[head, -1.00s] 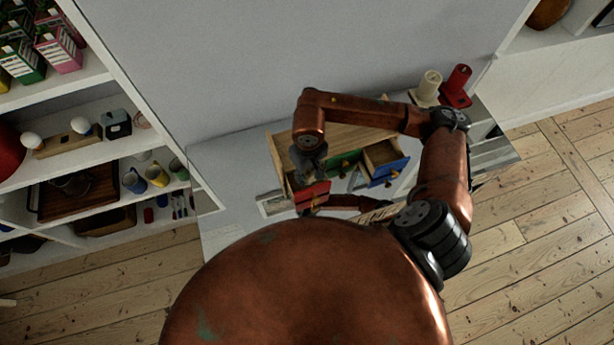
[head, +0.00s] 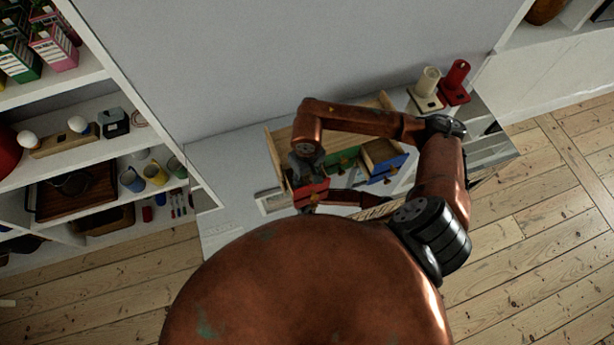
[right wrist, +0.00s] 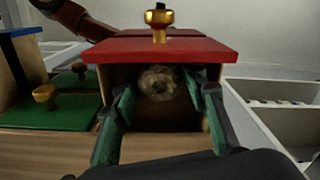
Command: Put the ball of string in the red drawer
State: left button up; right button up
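The red drawer (head: 312,192) is pulled out at the left end of the wooden drawer unit. In the right wrist view its red front (right wrist: 190,52) with a gold knob fills the upper middle. The ball of string (right wrist: 158,83), pale and round, is inside this drawer, just behind the front. My right gripper (head: 307,172) is over the drawer. Its green-padded fingers (right wrist: 168,98) are open on either side of the ball, with gaps visible. My left gripper is mostly hidden; a dark part of it seems to show by the red drawer's knob.
The blue drawer (head: 388,168) and green drawer (head: 346,168) are also out. Cream and red holders (head: 430,85) (head: 456,82) stand at the back right of the table. Shelves (head: 95,150) are on the left. Bare table (head: 222,165) lies left of the unit.

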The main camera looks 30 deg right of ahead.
aim_at(307, 178)
jog(key=shift+o, duration=1)
jog(key=shift+r+p, duration=0.3)
jog(key=shift+p, duration=0.05)
pick_arm(q)
jog(key=shift+w+b, duration=0.3)
jog(key=shift+b, duration=0.05)
pick_arm(e)
notch_tip(307, 178, up, 12)
jog(key=shift+s+f, duration=0.1)
jog(key=shift+f, duration=0.05)
